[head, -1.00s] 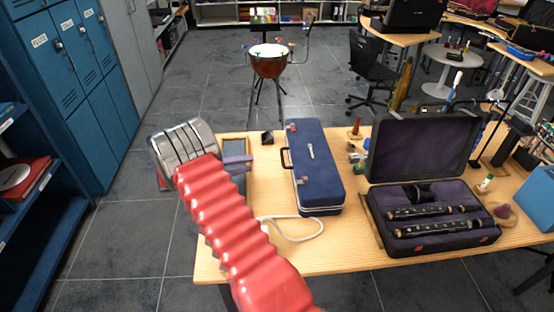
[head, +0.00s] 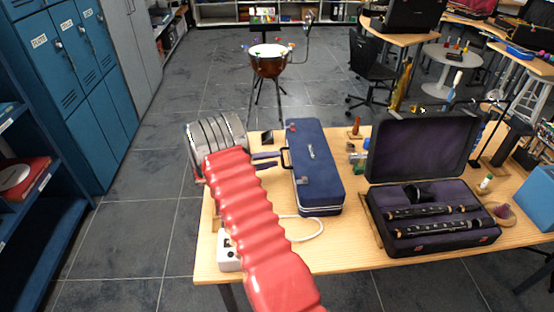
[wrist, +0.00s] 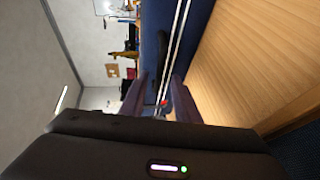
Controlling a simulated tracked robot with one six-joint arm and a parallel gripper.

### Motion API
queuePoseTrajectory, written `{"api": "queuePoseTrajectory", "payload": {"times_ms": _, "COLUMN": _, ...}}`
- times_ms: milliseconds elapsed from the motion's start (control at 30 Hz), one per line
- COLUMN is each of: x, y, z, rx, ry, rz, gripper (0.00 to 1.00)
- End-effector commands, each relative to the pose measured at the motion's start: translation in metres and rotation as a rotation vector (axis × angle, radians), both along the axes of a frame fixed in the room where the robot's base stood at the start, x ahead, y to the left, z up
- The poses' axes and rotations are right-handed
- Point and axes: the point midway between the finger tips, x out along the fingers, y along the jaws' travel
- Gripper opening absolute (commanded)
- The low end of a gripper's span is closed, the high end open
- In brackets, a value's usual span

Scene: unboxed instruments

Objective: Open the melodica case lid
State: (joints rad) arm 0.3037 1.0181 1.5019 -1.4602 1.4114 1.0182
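The blue melodica case (head: 318,180) lies shut on the wooden table, its black handle (head: 285,160) on its left side and silver-white trim along its edges. In the wrist view the case (wrist: 196,35) fills the upper middle, with pale seam lines and a small red spot (wrist: 164,102) near the fingers. My gripper (head: 277,159) is just left of the case, at the handle side. Its two purplish fingers are apart in the wrist view (wrist: 160,82), with the dark handle (wrist: 162,55) ahead between them. I cannot tell whether they touch the case.
An open black case with dark woodwind pieces (head: 430,222) stands to the right, its lid (head: 425,145) raised. Small bottles and a wooden peg (head: 356,126) stand between the cases. A white box (head: 228,252) with a cable (head: 305,236) lies at the table's front left.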

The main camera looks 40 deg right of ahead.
Motion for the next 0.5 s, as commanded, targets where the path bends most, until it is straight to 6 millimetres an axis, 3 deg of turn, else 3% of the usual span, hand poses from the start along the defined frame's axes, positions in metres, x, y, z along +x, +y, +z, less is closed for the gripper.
{"api": "queuePoseTrajectory", "payload": {"times_ms": 200, "x": -0.007, "y": -0.021, "z": -0.005, "rx": -0.001, "ry": 0.0, "rz": -0.001, "gripper": 0.29}}
{"api": "queuePoseTrajectory", "payload": {"times_ms": 500, "x": -0.008, "y": -0.025, "z": -0.005, "rx": 0.0, "ry": 0.0, "rz": 0.001, "gripper": 0.29}}
